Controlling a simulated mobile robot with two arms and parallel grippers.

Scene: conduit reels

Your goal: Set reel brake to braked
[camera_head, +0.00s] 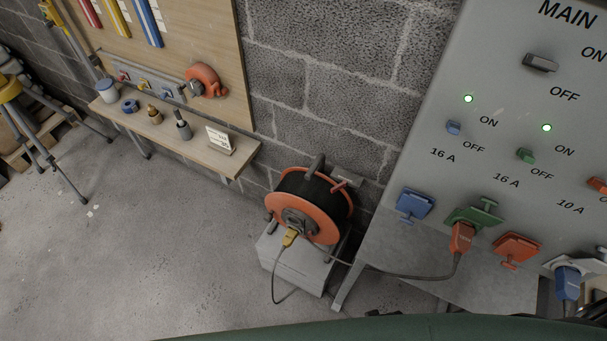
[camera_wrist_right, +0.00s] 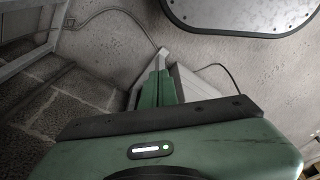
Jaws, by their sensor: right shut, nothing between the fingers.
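The cable reel (camera_head: 297,216), with an orange face and a black drum, stands on a pale grey box (camera_head: 292,266) by the block wall in the head view. A small red piece (camera_head: 339,186) shows at the reel's upper right; I cannot tell whether it is the brake or how it is set. A yellow plug (camera_head: 290,237) sits at the reel's face. My right gripper (camera_wrist_right: 158,84), with green fingers, is shut and empty in the right wrist view. Behind it is part of a pale box (camera_wrist_right: 196,82); the reel is not seen there. My left gripper is not in view.
A grey panel (camera_head: 490,140) with switches, lit green lamps and sockets stands at the right. A red plug (camera_head: 462,237) in its green socket has a dark cable running towards the reel. A wooden shelf (camera_head: 196,150) is at the left. The floor (camera_head: 150,250) left of the reel is clear.

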